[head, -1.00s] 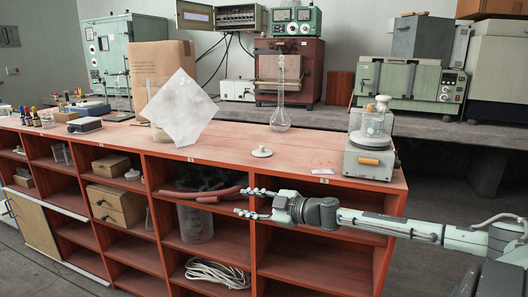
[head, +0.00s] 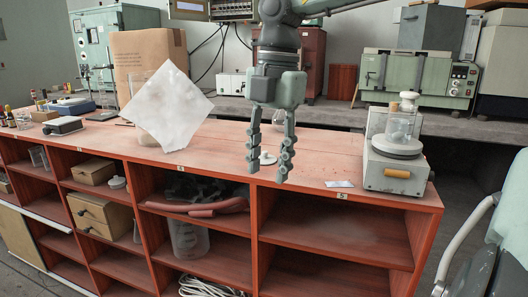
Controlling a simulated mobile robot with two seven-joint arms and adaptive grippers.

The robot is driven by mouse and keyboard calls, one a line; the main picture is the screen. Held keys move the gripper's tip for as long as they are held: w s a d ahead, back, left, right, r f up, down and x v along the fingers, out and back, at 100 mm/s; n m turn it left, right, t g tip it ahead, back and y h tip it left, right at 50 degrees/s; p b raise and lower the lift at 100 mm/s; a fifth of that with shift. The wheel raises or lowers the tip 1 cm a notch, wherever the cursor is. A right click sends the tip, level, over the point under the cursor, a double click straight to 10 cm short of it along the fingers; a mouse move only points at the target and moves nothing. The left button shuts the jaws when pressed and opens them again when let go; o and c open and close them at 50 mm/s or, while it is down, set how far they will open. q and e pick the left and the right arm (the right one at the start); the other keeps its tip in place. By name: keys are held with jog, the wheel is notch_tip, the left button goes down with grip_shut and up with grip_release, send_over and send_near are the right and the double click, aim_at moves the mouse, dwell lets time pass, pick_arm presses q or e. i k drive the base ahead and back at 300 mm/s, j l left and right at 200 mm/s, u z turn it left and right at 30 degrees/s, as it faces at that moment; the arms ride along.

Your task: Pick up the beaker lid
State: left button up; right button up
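A small white round lid with a knob, which looks like the beaker lid (head: 267,158), lies on the red bench top (head: 330,160). It shows between the fingers of my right gripper (head: 267,174), partly covered by them. The gripper hangs from above with its fingers pointing down, spread apart and empty. Its fingertips appear in front of the lid, near the bench's front edge; I cannot tell their exact height. My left gripper is not in view.
A scale (head: 390,172) carrying a glass jar (head: 400,127) stands on the right. A tilted white sheet (head: 168,108) stands on the left. A flask (head: 279,116) is mostly hidden behind my gripper.

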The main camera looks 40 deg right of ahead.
aim_at(266, 160)
jog(key=i+l, duration=0.65)
jog(key=l, duration=0.2)
